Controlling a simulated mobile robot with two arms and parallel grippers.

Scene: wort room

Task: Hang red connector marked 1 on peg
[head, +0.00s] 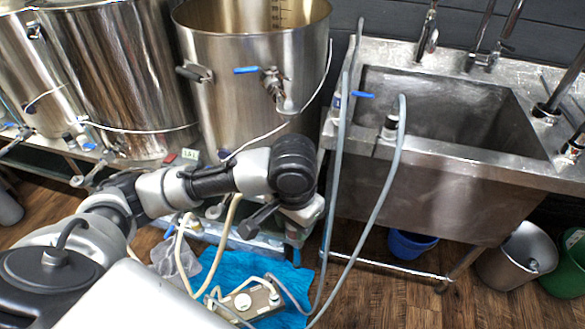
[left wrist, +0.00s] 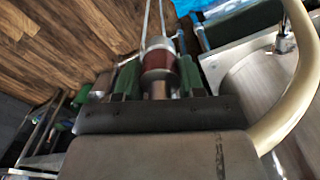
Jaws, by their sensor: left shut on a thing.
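In the left wrist view, my left gripper (left wrist: 157,78) has its green fingers shut on the red connector (left wrist: 157,62), a short dark red cylinder with metal ends. A marking 1 on it cannot be read. Thin pale lines run up past its far end to the top edge. The connector cannot be made out there. I cannot pick out the peg in either view. My right gripper does not show.
A steel pot with a blue-handled valve (head: 248,70) stands behind my arm. The steel sink (head: 440,180) is at right, with grey hoses (head: 385,180) hanging before it. A pump (head: 250,300) sits on a blue cloth (head: 215,265). A steel bucket (head: 515,255) stands at lower right.

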